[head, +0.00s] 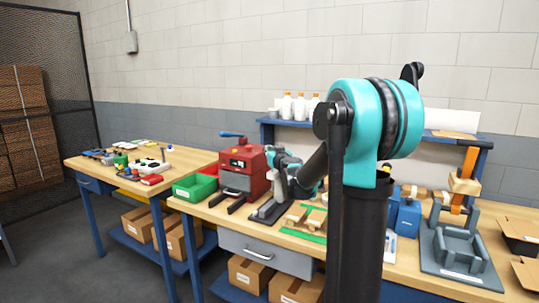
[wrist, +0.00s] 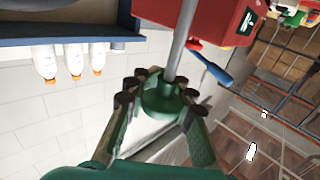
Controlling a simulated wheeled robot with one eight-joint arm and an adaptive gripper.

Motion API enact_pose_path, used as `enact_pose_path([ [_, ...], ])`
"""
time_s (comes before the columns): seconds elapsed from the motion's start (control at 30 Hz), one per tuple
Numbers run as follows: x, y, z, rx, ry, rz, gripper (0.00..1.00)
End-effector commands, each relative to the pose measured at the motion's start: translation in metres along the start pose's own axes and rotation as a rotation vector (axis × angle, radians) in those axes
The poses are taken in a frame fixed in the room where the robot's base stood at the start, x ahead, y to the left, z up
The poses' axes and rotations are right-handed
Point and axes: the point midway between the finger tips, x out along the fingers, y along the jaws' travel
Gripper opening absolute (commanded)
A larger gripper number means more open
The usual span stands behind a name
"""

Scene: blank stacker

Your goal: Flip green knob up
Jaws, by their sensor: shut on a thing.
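A round green knob (wrist: 164,98) sits on the end of a grey rod (wrist: 183,38) in the wrist view. My gripper (wrist: 160,92) has its green fingers with dark pads on both sides of the knob and is shut on it. In the head view my arm reaches to a small stand with a dark base (head: 266,211), right of the red machine (head: 243,168). The knob cannot be made out in the head view, where my arm covers that area.
The red machine, with a blue-handled lever (wrist: 212,68), stands close beside the rod. A green bin (head: 195,187) is to its left. Wooden pieces (head: 305,218) lie right of the stand. White bottles (head: 287,106) stand on a shelf behind. A grey fixture (head: 460,252) is at right.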

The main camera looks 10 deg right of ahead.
Motion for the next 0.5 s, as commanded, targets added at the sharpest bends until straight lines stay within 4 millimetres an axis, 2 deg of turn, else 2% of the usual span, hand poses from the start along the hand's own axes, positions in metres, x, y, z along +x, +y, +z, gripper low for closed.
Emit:
enact_pose_path([
  [0.13, 0.0009, 0.0003, -0.0013, 0.001, 0.0, 0.0, 0.0],
  [0.17, 0.001, 0.0003, -0.0013, 0.001, 0.0, 0.0, 0.23],
  [0.3, 0.0008, 0.0003, -0.001, 0.001, 0.0, 0.0, 0.41],
  [0.5, 0.0007, 0.0002, -0.0006, 0.001, 0.0, 0.0, 0.42],
])
